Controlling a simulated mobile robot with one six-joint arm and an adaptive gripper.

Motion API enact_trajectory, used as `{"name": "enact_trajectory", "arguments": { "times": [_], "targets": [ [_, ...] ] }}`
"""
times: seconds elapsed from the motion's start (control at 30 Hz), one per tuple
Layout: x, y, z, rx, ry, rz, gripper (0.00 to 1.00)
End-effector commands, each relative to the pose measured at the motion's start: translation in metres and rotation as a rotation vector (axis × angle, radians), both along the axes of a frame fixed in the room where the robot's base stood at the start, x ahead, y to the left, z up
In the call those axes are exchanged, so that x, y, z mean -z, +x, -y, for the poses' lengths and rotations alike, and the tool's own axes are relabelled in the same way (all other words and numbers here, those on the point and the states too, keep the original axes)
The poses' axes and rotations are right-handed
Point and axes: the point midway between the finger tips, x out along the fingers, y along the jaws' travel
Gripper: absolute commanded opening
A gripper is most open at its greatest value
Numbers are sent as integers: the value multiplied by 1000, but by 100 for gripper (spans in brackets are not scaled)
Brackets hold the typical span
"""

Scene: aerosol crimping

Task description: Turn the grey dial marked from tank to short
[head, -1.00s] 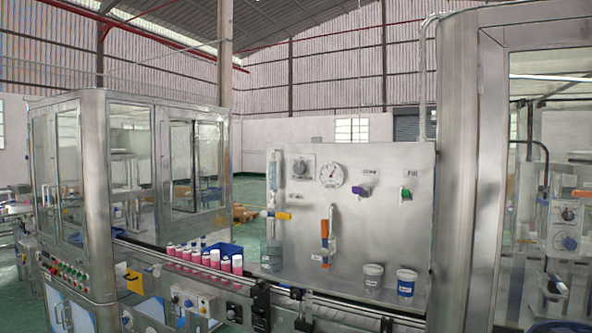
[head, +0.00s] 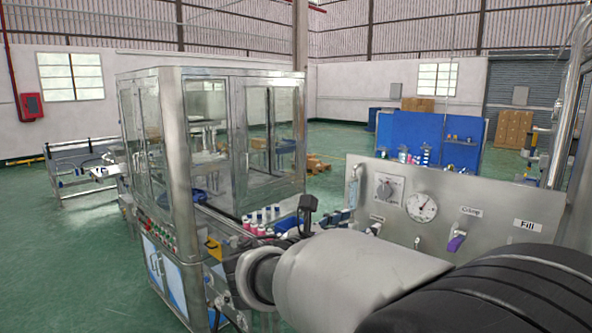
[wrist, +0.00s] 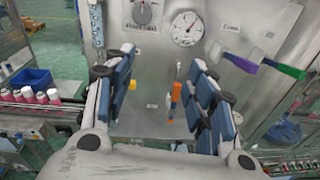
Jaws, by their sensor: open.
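The grey dial (head: 385,190) is a round knob on a pale square plate at the upper left of the steel panel (head: 360,170). It also shows at the top of the wrist view (wrist: 143,11), cut off by the edge; its markings are too small to read. My gripper (wrist: 161,72) is open and empty. Its two blue-padded fingers point at the panel, below the dial and apart from it. In the head view my arm crosses the lower right and hides the lower panel.
A round gauge (wrist: 187,29) sits right of the dial. A purple lever (wrist: 240,62) and a green lever (wrist: 288,71) stick out farther right. An orange-handled valve (wrist: 175,92) shows between my fingers. Pink cans (wrist: 40,97) and a blue bin (wrist: 30,77) stand at left.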

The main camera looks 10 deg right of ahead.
Motion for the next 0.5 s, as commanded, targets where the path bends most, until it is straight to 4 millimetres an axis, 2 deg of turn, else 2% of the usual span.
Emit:
{"name": "enact_trajectory", "arguments": {
  "times": [0.03,0.07,0.2,0.37,0.5],
  "targets": [
    [-13,12,-10,-27,-58,-16,51],
    [-17,16,-13,-38,-85,-21,51],
    [-22,28,-16,-59,-137,-31,51],
    [-20,40,2,-56,-136,-32,51],
    [-20,58,26,-54,-134,-32,51]
  ]
}}
